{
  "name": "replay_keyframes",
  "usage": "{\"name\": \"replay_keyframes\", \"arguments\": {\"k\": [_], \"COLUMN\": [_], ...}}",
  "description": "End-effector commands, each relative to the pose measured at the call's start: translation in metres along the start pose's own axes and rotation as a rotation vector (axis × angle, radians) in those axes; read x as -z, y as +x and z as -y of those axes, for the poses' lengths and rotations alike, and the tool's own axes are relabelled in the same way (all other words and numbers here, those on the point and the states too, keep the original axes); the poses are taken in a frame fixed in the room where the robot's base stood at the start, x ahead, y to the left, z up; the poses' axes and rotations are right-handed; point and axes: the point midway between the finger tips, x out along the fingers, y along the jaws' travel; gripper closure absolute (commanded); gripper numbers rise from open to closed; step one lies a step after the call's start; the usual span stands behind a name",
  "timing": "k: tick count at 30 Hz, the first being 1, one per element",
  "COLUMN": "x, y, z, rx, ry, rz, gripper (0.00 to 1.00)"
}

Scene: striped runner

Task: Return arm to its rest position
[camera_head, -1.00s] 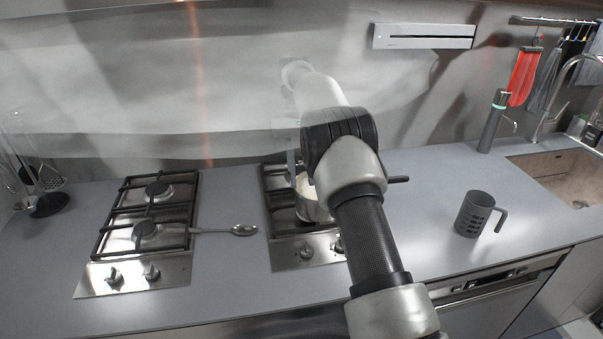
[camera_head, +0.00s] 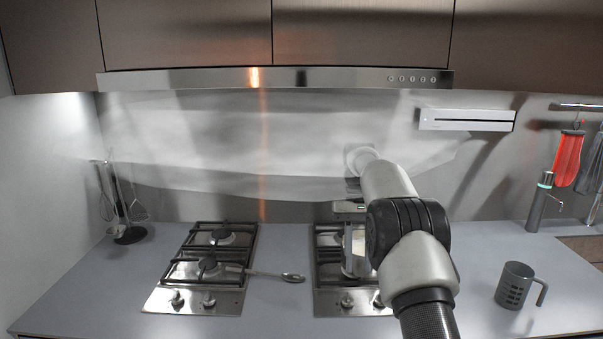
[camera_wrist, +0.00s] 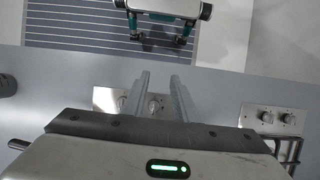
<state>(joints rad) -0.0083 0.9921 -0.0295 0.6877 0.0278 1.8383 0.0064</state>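My arm reaches out over the counter from the lower right of the head view, with its wrist above the right-hand hob. My gripper (camera_wrist: 160,78) shows in the wrist view as two straight parallel fingers with a clear gap between them. Nothing is held in the gap; a hob knob shows beyond it. In the head view the gripper body (camera_head: 350,208) is partly hidden behind my arm, and its fingertips are hard to make out. A pot on the right hob (camera_head: 328,300) is mostly hidden.
A left hob (camera_head: 192,302) has a spoon (camera_head: 292,277) beside it. A dark grey slotted mug (camera_head: 514,286) stands to the right. A utensil stand (camera_head: 130,235) is at the left. The range hood (camera_head: 330,78) hangs above. The striped runner (camera_wrist: 80,30) lies on the floor.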

Motion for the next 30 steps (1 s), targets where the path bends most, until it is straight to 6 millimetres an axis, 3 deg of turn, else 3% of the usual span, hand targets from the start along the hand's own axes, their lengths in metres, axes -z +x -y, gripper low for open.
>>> {"name": "replay_keyframes", "arguments": {"k": [1, 8, 11, 18, 23, 30], "x": [-0.01, -0.047, -0.072, -0.163, -0.228, -0.31], "y": [-0.017, -0.057, -0.075, -0.105, -0.099, -0.052], "z": [0.0, -0.002, -0.002, -0.004, -0.004, -0.005], "rx": [0.001, 0.006, 0.008, 0.012, 0.011, 0.006], "ry": [0.0, 0.001, 0.001, -0.002, -0.006, -0.012], "rz": [-0.031, -0.133, -0.192, -0.384, -0.52, -0.719], "gripper": [0.73, 0.73, 0.73, 0.73, 0.73, 0.73]}}
